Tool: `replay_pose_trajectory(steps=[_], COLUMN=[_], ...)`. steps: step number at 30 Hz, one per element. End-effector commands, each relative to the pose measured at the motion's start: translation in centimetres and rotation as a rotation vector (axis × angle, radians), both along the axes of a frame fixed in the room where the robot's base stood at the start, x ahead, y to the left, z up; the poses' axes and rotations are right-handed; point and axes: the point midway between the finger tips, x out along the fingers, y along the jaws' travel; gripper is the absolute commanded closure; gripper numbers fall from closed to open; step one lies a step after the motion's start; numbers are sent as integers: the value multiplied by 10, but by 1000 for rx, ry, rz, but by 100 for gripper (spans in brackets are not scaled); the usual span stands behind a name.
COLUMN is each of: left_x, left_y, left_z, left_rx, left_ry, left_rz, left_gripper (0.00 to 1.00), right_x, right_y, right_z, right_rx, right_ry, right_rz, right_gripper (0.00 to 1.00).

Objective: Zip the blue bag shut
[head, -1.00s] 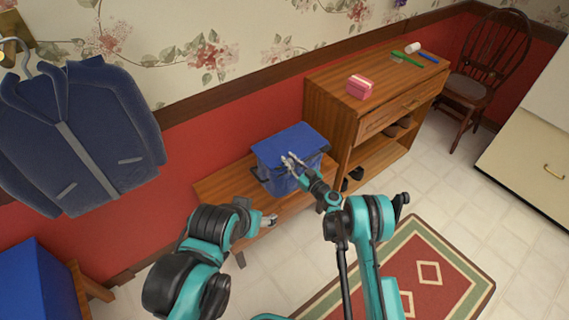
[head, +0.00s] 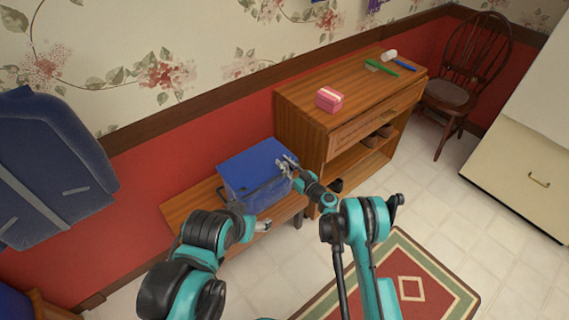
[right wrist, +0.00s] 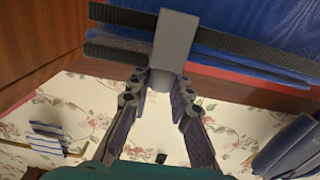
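The blue bag (head: 245,170) sits on the wooden bench, its flat lid on top and a dark zipper line along its front. In the right wrist view the blue fabric of the bag (right wrist: 270,20) shows with two black zipper strips and a gap between them. A grey zipper pull (right wrist: 174,40) sticks down between the fingertips of my right gripper (right wrist: 160,78), which close against both its sides. In the head view my right gripper (head: 286,165) is at the front right corner of the bag. My left gripper (head: 260,226) is low in front of the bench; its fingers are too small to read.
The bench (head: 190,205) has bare wood left of the bag. A wooden cabinet (head: 300,100) stands close on the right, with a pink box (head: 329,99) on top. A blue jacket (head: 50,170) hangs at left. A rug (head: 420,270) lies on the tiled floor.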

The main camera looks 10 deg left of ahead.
Motion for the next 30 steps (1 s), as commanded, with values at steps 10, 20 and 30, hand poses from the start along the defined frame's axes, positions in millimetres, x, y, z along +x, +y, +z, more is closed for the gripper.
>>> replay_pose_trajectory(steps=[10, 20, 30], left_x=[0, 0, 0], left_y=[0, 0, 0], left_z=[0, 0, 0], left_rx=[0, 0, 0], left_ry=[0, 0, 0], left_rz=[0, 0, 0], left_gripper=[36, 36, 36], right_x=[0, -23, -46], right_y=[0, -33, -59], right_z=[0, 0, 0], right_rx=[0, 0, 0], right_ry=[0, 0, 0], right_rz=[-1, -4, -2], right_gripper=[59, 59, 59])
